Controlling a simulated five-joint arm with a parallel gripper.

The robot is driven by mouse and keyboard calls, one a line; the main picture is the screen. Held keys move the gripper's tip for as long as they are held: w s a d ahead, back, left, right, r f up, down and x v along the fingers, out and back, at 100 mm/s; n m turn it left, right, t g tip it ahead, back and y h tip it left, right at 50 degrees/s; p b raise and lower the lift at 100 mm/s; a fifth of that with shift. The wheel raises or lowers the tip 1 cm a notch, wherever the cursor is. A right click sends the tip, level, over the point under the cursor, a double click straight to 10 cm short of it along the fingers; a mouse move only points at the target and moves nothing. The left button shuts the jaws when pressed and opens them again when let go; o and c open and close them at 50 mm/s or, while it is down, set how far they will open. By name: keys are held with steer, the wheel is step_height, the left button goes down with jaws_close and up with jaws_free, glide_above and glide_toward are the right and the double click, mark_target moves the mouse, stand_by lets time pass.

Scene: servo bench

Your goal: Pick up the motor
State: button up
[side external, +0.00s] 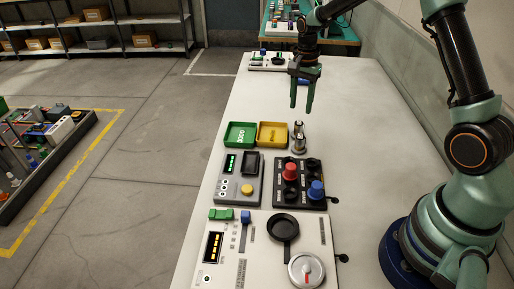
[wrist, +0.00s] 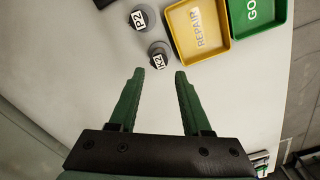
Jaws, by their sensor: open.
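Two small grey, metallic, round parts stand upright on the white bench, and they look like the motors; I cannot tell which one is meant. In the side external view one part (side external: 299,129) is just behind the other (side external: 299,147). In the wrist view one part (wrist: 142,19) carries a label reading P2, and the nearer part (wrist: 158,54) has a label I read uncertainly as N2. My gripper (side external: 301,109) is open and empty, above the bench and behind both parts. In the wrist view its fingertips (wrist: 159,72) are apart, with the nearer part just beyond them.
A yellow REPAIR tray (wrist: 198,32) and a green GOOD tray (side external: 239,134) sit beside the parts. A black block (side external: 303,184) with red and blue pieces, a grey tester (side external: 239,180) and a white panel (side external: 268,250) stand in front.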

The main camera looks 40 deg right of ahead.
mark_target(299, 122)
step_height(299, 122, down, 8)
steer(key=shift+f, duration=0.1)
jaws_close()
stand_by(0.5)
